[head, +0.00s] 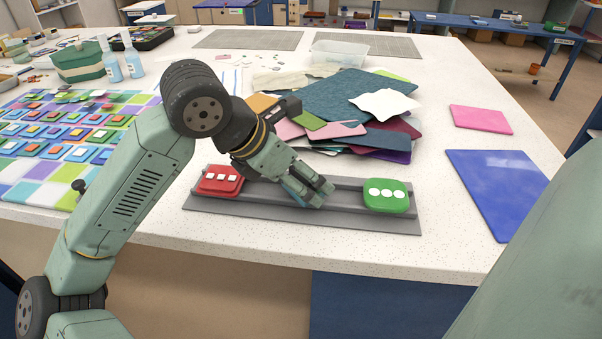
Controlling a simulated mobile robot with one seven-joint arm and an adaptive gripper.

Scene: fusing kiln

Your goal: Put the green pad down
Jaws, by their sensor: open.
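The green pad (388,196), with several white dots or up to three on its face, sits at the right end of the grey rail board (300,214). A red pad (219,180) with white squares sits at the left end of that board. My gripper (316,194) is over the middle of the rail, between the two pads and to the left of the green pad. Its fingers are open and apart from the green pad. I see nothing between them. Whether the fingertips touch the rail cannot be told, and part of the rail is hidden behind them.
A pile of coloured sheets (355,98) lies behind the rail board. A pink sheet (481,120) and a blue sheet (497,190) lie to the right. A clear bin (340,53) stands behind the pile. Tiled pieces cover the left side. Bare white tabletop (445,240) shows at front right.

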